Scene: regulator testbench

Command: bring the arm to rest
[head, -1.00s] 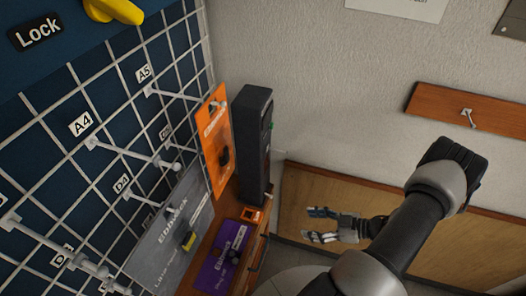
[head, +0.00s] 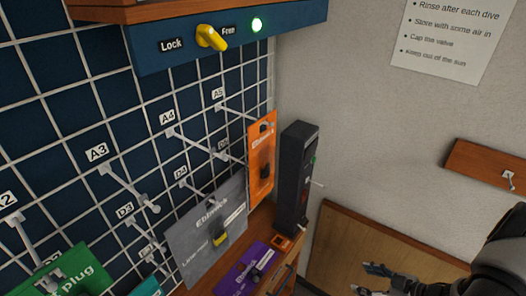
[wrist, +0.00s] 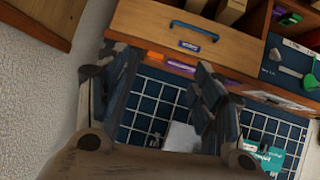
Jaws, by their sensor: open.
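My gripper (head: 388,280) shows at the lower right of the head view, low in front of a wooden panel. In the wrist view my gripper (wrist: 165,95) has its two fingers apart, with nothing between them. It is open and clear of the rack and the cards. My arm enters the head view from the right edge.
A wire rack (head: 60,130) with labelled hooks fills the left. It bears an orange card (head: 262,150) and a grey card (head: 200,245). A black upright device (head: 293,185) stands beside them. A purple card (head: 240,270) lies below. A yellow knob (head: 212,37) is above.

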